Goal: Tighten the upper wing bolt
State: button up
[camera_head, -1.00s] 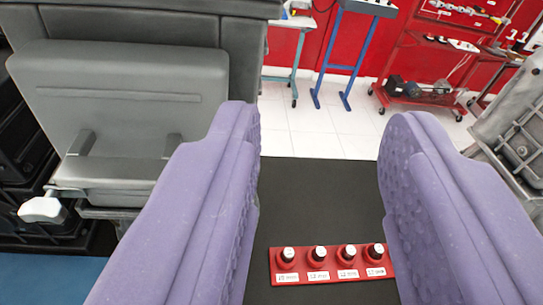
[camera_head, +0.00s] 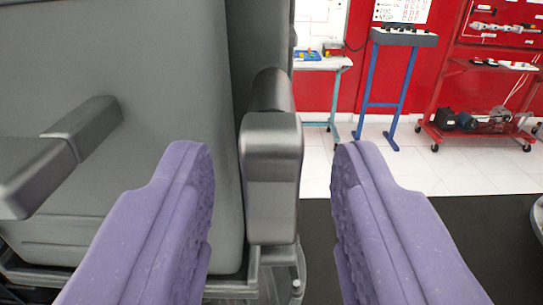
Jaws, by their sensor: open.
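My gripper (camera_head: 272,160) is open, with its two purple ribbed fingers spread wide and nothing held. A grey upright block (camera_head: 272,185), rounded at its top, stands on the right edge of a large grey panel (camera_head: 130,60) and shows in the gap between the fingers. I cannot tell whether it lies between the fingertips or beyond them, and no contact shows. No wing bolt can be clearly made out. A small metal part (camera_head: 297,283) shows low below the block, too unclear to name.
A grey bracket (camera_head: 60,155) juts from the panel at left. At right are a dark surface (camera_head: 455,235) and white floor tiles (camera_head: 425,172). Farther back stand a blue-legged stand (camera_head: 405,40) and a red cart (camera_head: 470,135) before a red wall.

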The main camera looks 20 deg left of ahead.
grip_shut()
jog(key=shift+m, duration=0.3)
jog(key=m+p, duration=0.1)
jog(key=m, duration=0.3)
jog(key=shift+r, duration=0.1)
jog(key=m+p, duration=0.1)
jog(key=m, duration=0.8)
jog(key=shift+p, duration=0.35)
jog(key=shift+m, duration=2.1)
